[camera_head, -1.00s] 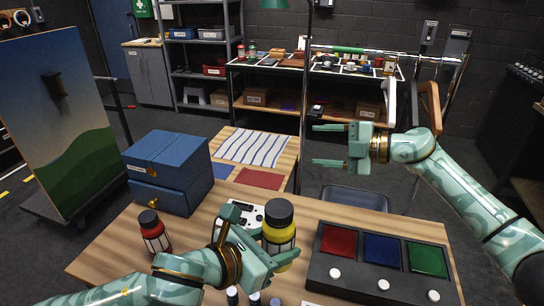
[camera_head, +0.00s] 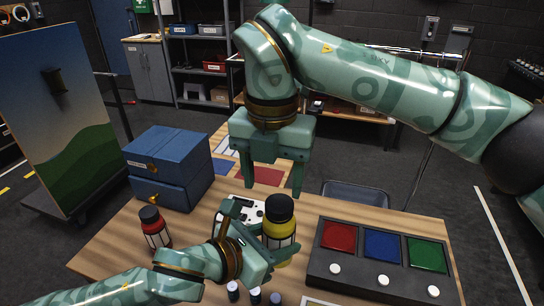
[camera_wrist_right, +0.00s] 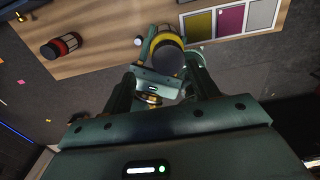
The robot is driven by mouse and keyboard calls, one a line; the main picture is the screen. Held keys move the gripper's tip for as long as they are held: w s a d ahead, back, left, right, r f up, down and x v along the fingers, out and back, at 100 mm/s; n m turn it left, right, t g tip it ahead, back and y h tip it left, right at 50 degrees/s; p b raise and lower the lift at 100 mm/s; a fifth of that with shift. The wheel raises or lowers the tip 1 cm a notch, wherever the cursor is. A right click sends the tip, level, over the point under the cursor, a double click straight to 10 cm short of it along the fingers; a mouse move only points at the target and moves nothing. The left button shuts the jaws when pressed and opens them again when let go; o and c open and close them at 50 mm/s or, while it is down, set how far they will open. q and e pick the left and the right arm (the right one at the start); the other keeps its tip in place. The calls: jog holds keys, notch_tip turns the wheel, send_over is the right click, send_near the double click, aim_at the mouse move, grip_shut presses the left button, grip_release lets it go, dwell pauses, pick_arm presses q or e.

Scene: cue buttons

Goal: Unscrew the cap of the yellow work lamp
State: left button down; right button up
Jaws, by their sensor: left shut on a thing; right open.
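The yellow work lamp (camera_head: 280,240) stands upright near the table's front, with a dark round cap (camera_head: 279,208) on top. My left gripper (camera_head: 275,254) is shut around the lamp's yellow body, below the cap. My right gripper (camera_head: 272,184) points down with its fingers apart and empty, above and slightly behind the cap in the head view. In the right wrist view the dark cap (camera_wrist_right: 168,60) shows beyond the open fingers, near their tips, with the yellow body partly hidden behind it. I see no contact between the right fingers and the cap.
A red lamp (camera_head: 154,230) with a dark cap stands left of my left gripper. A blue drawer box (camera_head: 168,170) is at the back left. A dark panel (camera_head: 322,268) with red, blue and green fields and white buttons stands right of the yellow lamp.

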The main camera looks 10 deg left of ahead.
aim_at(270, 201)
jog(key=shift+f, duration=2)
jog(key=shift+c, duration=0.2)
grip_shut()
jog(key=shift+s, duration=0.1)
jog(key=n, duration=0.6)
jog(key=shift+r+g, duration=0.1)
jog(key=shift+g, duration=0.2)
jog(key=n, duration=0.2)
jog(key=shift+a+n, duration=0.15)
jog(key=shift+n, duration=0.25)
jog(key=n, duration=0.4)
jog(key=shift+n+h, duration=0.3)
jog(key=shift+n, duration=0.1)
